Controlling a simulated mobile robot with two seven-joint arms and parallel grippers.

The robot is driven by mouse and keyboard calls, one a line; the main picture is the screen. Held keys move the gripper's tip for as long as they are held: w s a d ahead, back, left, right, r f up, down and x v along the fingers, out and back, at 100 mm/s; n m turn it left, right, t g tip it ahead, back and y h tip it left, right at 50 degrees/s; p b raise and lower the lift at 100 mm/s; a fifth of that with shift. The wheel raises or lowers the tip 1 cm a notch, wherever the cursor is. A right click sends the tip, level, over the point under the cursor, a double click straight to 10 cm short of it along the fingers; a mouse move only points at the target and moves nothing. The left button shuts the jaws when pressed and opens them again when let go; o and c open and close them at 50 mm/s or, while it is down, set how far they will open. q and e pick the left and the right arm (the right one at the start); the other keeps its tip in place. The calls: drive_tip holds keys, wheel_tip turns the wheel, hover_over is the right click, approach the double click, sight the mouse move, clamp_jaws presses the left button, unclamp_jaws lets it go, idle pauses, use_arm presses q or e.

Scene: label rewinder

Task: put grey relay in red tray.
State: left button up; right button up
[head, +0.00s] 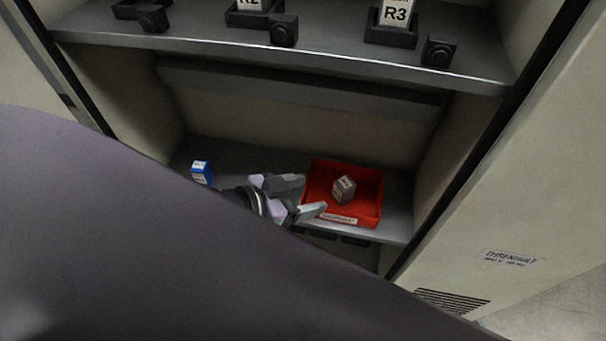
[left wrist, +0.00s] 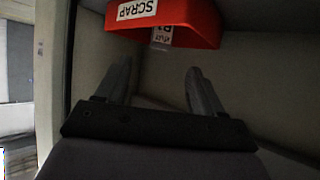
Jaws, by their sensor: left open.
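The grey relay (head: 344,189) is a small grey block with a white label. It lies inside the red tray (head: 371,214) on the cabinet's lower shelf. My left gripper (head: 312,195) is open and empty at the left front edge of the tray, apart from the relay. In the left wrist view the red tray (left wrist: 205,22) carries a SCRAP label, and the grey relay (left wrist: 161,36) shows at its edge beyond my open left fingers (left wrist: 157,88). My right gripper is not in view.
A blue block (head: 201,171) stands on the lower shelf (head: 240,157) at the left. The upper shelf (head: 330,62) holds black holders, one marked R3 (head: 391,36), with black knobs in front. Cabinet walls bound both sides. My arm hides much of the lower left.

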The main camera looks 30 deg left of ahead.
use_arm(q)
drive_tip(key=s+f+n+y, duration=0.3)
drive_tip(key=s+f, duration=0.4)
drive_tip(key=shift+d+f, duration=0.15)
drive_tip(key=shift+d, duration=0.15)
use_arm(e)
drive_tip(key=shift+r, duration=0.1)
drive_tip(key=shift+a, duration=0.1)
use_arm(q)
wheel_tip(320, 180, up, 15)
drive_tip(key=s+a+p, duration=0.1)
drive_tip(key=a+p, duration=0.1)
drive_tip(key=p, duration=1.8)
drive_tip(key=shift+s+a+y, duration=0.2)
drive_tip(key=shift+a+y, duration=0.05)
drive_tip(key=shift+y, duration=0.15)
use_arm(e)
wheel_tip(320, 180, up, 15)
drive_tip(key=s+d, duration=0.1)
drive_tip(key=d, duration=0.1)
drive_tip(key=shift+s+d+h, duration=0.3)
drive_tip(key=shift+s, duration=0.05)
